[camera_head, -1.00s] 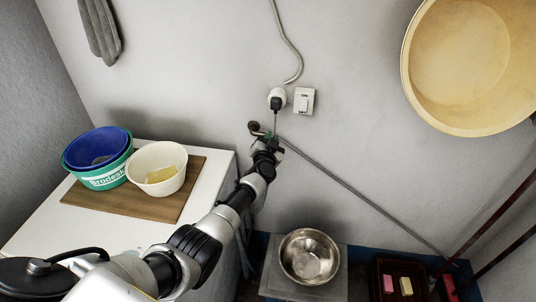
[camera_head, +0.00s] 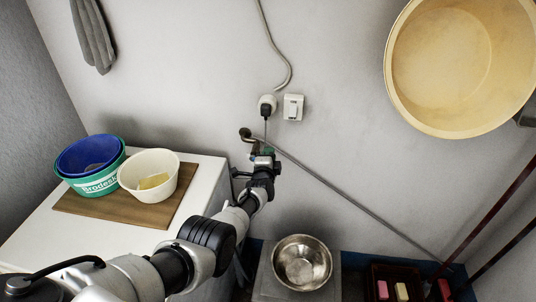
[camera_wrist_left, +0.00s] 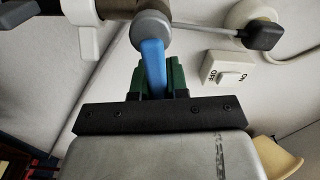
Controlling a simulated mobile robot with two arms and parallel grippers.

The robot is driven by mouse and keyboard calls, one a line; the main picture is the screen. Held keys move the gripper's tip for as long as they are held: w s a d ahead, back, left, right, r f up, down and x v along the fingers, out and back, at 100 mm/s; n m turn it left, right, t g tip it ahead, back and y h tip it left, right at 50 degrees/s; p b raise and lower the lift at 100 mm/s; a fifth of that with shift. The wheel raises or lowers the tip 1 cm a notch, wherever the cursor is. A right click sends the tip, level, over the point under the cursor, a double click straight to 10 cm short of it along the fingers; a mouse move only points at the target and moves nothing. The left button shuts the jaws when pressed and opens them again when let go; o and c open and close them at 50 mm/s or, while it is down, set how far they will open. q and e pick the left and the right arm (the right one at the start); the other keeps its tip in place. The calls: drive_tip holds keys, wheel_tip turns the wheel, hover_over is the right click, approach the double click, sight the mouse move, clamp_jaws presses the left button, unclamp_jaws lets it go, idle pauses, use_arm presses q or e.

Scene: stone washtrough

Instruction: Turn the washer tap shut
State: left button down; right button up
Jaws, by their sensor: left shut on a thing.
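The washer tap (camera_head: 246,134) is on the grey wall, just right of the white washer. In the left wrist view its blue lever handle (camera_wrist_left: 152,65) hangs from a round grey hub (camera_wrist_left: 151,30) on the tap body. My left gripper (camera_head: 265,153) is at the tap, slightly right of and below its wall mount. In the left wrist view the green fingers of this gripper (camera_wrist_left: 156,80) stand on both sides of the blue handle and are shut on it. In the head view the gripper hides most of the handle. My right gripper is in neither view.
A white washer (camera_head: 205,190) carries a wooden board (camera_head: 85,205) with a white bowl (camera_head: 135,170) and blue and green tubs (camera_head: 88,150). A plug (camera_head: 267,104) and switch (camera_head: 293,107) sit above the tap. A pipe (camera_head: 350,188) slopes down right. A steel bowl (camera_head: 302,275) stands below.

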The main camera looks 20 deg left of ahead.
use_arm(q)
drive_tip(key=shift+f+m+b, duration=0.3)
drive_tip(key=shift+f+m, duration=0.25)
drive_tip(key=shift+m, duration=0.35)
drive_tip(key=c, duration=1.1)
unclamp_jaws()
drive_tip(key=p+v, duration=0.6)
drive_tip(key=v, duration=0.4)
drive_tip(key=shift+s+d, duration=0.1)
drive_tip(key=shift+s, duration=0.3)
